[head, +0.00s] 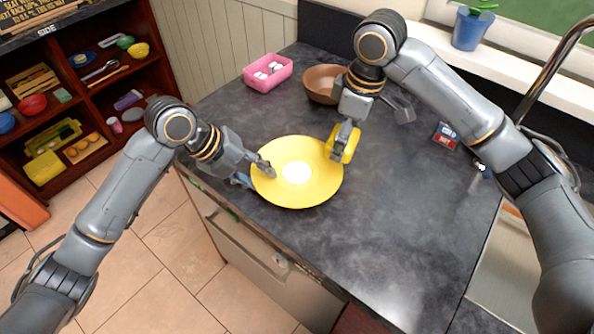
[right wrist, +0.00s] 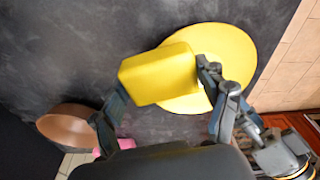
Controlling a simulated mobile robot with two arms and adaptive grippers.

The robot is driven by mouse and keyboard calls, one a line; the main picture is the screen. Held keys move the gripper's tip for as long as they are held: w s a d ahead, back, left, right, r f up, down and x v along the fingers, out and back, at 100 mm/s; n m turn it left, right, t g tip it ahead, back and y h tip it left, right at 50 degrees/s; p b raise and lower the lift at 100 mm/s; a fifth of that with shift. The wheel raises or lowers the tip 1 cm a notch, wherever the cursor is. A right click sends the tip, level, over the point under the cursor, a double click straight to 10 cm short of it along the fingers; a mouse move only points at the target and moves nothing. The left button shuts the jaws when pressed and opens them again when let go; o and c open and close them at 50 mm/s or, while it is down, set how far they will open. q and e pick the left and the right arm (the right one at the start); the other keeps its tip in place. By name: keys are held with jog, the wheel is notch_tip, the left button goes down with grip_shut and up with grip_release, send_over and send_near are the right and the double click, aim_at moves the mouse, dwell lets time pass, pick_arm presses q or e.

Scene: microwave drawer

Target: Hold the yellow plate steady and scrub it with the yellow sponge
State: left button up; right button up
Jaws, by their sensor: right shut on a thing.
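The yellow plate (head: 300,193) lies on the dark counter near its left edge; it also shows in the right wrist view (right wrist: 233,42). My left gripper (head: 260,178) is at the plate's left rim, with its fingers spread, one over the plate and the other outside the rim. Whether it touches the plate is hard to tell. My right gripper (head: 343,142) is shut on the yellow sponge (head: 350,146) at the plate's upper right rim. In the right wrist view the sponge (right wrist: 158,74) sits between the fingers and overlaps the plate; contact between them is unclear.
A brown bowl (head: 321,84) and a pink container (head: 267,72) stand at the back of the counter. A small red and blue packet (head: 446,135) lies to the right, near the faucet (head: 553,65). The counter right of and below the plate is clear.

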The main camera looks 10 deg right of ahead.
pick_arm(q)
jog(key=v, duration=1.2)
